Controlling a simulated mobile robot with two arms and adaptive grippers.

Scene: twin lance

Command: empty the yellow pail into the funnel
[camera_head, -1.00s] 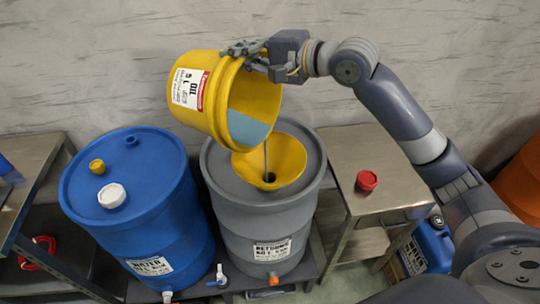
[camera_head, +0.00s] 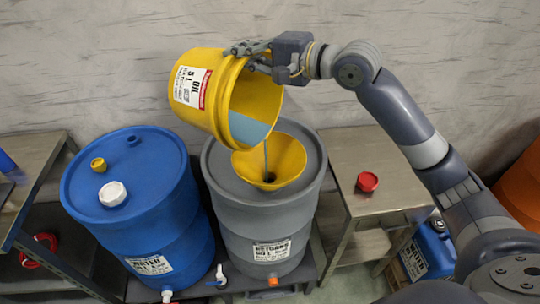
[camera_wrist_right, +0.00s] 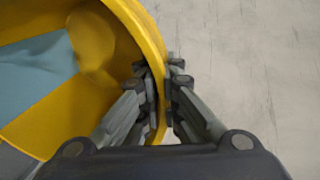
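The yellow pail (camera_head: 197,104), with a white and red oil label, is tilted with its mouth facing right and down. Blue-grey liquid (camera_head: 248,130) lies inside at its lower lip, and a thin stream runs down into the yellow funnel (camera_head: 286,163). The funnel sits on top of the grey drum (camera_head: 232,178). My right gripper (camera_head: 246,50) is shut on the pail's upper rim. In the right wrist view its fingers (camera_wrist_right: 158,95) grip both sides of the pail's wall (camera_wrist_right: 128,22). My left gripper is not in view.
A blue water drum (camera_head: 150,215) with a white cap and a yellow cap stands left of the grey drum. A metal side table (camera_head: 385,160) with a red cap (camera_head: 367,181) is at right. A blue container (camera_head: 430,250) sits below it. A metal bench (camera_head: 35,160) is at far left.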

